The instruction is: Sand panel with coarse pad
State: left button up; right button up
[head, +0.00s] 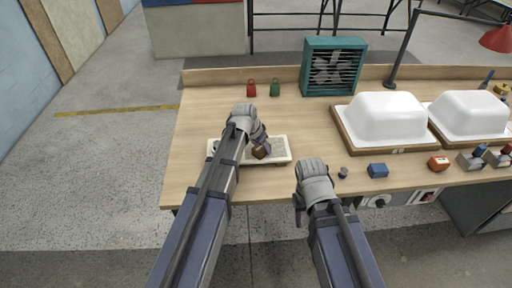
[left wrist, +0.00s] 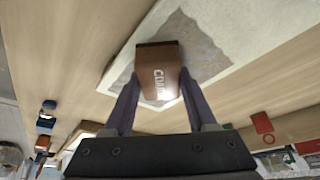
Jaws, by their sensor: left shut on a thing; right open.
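The panel (head: 282,155) is a pale slab with a grey patch on top, lying near the table's front left; it also shows in the left wrist view (left wrist: 238,28). My left gripper (head: 261,141) is shut on a brown block-shaped pad (head: 262,152), over the middle of the panel. In the left wrist view the pad (left wrist: 157,72) sits between the two fingers, with pale lettering I cannot fully read. I cannot tell whether the pad touches the panel. My left arm hides the panel's left part. My right gripper (head: 299,208) is open and empty at the table's front edge.
A green box fan (head: 333,68) stands at the back. Red (head: 251,88) and green (head: 275,87) tags lie behind the panel. Two white tub shells (head: 387,115) (head: 470,114) sit right. A blue block (head: 377,170) and an orange block (head: 438,163) lie along the front.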

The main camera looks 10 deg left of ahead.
pick_arm(q)
jog(key=shift+w, duration=0.95)
jog(key=shift+s+a, duration=0.2)
jog(key=shift+a, duration=0.45)
jog(key=shift+s+a, duration=0.25)
jog(key=shift+a, duration=0.35)
jog(key=shift+s+a, duration=0.2)
jog(key=shift+a, duration=0.45)
jog(key=shift+s+a, duration=0.25)
jog(key=shift+a, duration=0.65)
jog(key=shift+s+a, duration=0.25)
jog(key=shift+a, duration=0.65)
jog(key=shift+w, duration=0.1)
jog(key=shift+w+a+r, duration=0.1)
jog(key=shift+w+a, duration=0.05)
jog(key=shift+w, duration=0.6)
jog(key=shift+w+d, duration=0.25)
jog(key=shift+d, duration=0.7)
jog(key=shift+w+d, duration=0.25)
jog(key=shift+d, duration=0.65)
